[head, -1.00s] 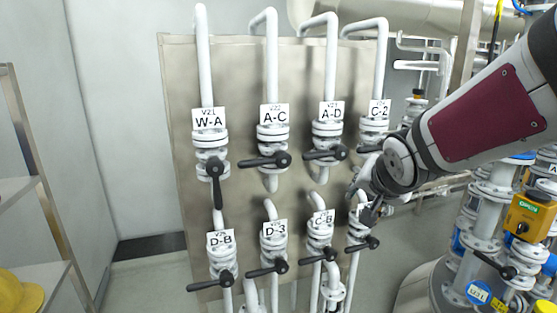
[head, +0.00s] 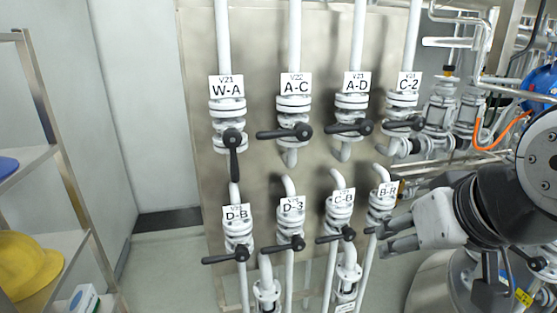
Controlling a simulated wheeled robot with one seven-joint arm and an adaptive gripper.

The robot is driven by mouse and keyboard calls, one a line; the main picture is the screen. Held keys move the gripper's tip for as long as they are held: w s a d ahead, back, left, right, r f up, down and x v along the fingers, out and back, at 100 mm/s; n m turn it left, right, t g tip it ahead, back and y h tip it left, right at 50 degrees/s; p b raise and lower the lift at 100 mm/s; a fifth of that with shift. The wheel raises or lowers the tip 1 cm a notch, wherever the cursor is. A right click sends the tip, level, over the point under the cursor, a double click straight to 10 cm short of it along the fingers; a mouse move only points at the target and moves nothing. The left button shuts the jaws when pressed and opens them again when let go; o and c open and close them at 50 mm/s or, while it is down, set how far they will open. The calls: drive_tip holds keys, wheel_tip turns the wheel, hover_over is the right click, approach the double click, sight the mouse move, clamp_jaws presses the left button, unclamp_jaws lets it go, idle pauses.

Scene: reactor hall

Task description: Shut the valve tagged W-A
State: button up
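The valve tagged W-A (head: 228,112) is at the top left of the panel in the head view. Its black lever handle (head: 234,155) hangs straight down, in line with the white pipe. My gripper (head: 386,240) is at the lower right, with its fingers pointing left near the valve tagged B-R (head: 381,203). It is well to the right of and below W-A. The fingers look spread apart with nothing seen between them, and no contact with a valve is clear.
Valves A-C (head: 295,112), A-D (head: 352,110) and C-2 (head: 405,105) stand right of W-A, their levers sideways. Valve D-B (head: 237,232) is just below W-A. A shelf (head: 65,185) with a yellow helmet (head: 25,265) stands at the left. Pipework crowds the right.

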drive_tip(key=w+a+f+n+t+y+b, duration=0.2)
drive_tip(key=w+a+f+t+y+b, duration=0.15)
drive_tip(key=w+a, duration=0.95)
drive_tip(key=n+t+y+b, duration=0.3)
drive_tip(key=t+y+b, duration=0.1)
drive_tip(key=t+b, duration=0.15)
approach(236, 170)
drive_tip(key=shift+g, duration=0.4)
drive_tip(key=x, duration=1.1)
drive_tip(key=shift+w+r+p, duration=0.1)
drive_tip(key=shift+r+p, duration=0.25)
drive_tip(key=shift+p, duration=0.05)
drive_tip(key=shift+c, duration=0.4)
clamp_jaws()
